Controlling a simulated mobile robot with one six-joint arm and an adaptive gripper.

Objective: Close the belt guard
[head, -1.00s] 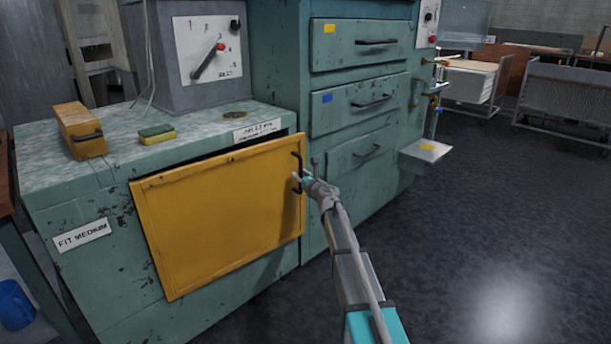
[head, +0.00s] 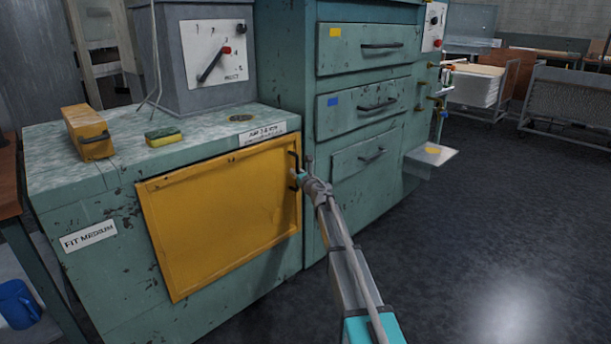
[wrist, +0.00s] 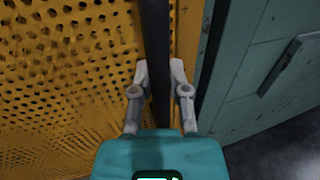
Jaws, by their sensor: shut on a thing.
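The belt guard (head: 220,215) is a yellow panel on the front of the green cabinet, in the head view. It sits nearly flush with the cabinet front; whether it is fully seated I cannot tell. Its black handle (head: 294,170) is at the upper right edge. My gripper (head: 299,178) is at this handle. In the wrist view my gripper (wrist: 158,75) has a finger on each side of the dark handle bar (wrist: 155,45) and is shut on it. The perforated yellow guard (wrist: 60,80) fills the left of that view.
A yellow box (head: 88,133) and a sponge (head: 163,137) lie on the cabinet top (head: 115,165). Drawers with handles (head: 372,155) stand right of the guard, and a small shelf (head: 432,156) juts out beyond them. The floor (head: 500,230) to the right is clear.

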